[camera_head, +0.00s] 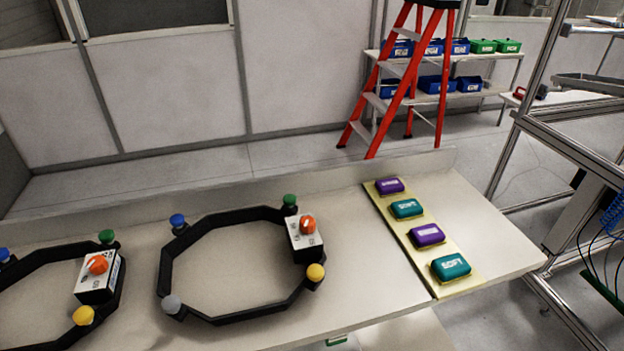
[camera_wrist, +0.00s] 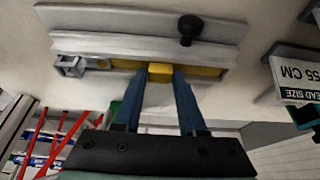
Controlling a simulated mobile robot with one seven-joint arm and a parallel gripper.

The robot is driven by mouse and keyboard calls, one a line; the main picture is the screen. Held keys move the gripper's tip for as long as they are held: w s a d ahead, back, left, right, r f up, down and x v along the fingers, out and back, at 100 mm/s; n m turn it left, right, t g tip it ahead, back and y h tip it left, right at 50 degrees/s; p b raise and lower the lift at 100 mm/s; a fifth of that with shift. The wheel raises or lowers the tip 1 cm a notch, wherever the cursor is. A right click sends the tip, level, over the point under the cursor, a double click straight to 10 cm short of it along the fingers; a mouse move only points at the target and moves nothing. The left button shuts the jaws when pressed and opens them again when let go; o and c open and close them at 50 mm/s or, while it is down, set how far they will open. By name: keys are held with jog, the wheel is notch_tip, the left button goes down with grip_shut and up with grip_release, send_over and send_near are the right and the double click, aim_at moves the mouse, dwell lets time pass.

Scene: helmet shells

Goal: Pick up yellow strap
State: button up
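The yellow strap (camera_wrist: 203,71) lies in a slot of a grey holder (camera_wrist: 105,46) in the wrist view. A yellow block-like end (camera_wrist: 160,69) of it stands out towards me. My gripper (camera_wrist: 161,75) has two blue fingers, one on each side of this end. I see no gap between the fingertips and the yellow piece, so they look shut on it. The strap is still at the holder. The head view shows neither my gripper nor the strap.
A black knob (camera_wrist: 190,27) stands on the holder. A "55 CM" sign (camera_wrist: 299,78) is at right. In the head view, black octagonal frames (camera_head: 238,318) and a tan strip (camera_head: 391,223) with purple and teal blocks lie on the bench (camera_head: 350,290). A red ladder (camera_head: 398,80) stands behind.

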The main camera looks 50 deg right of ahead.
grip_shut()
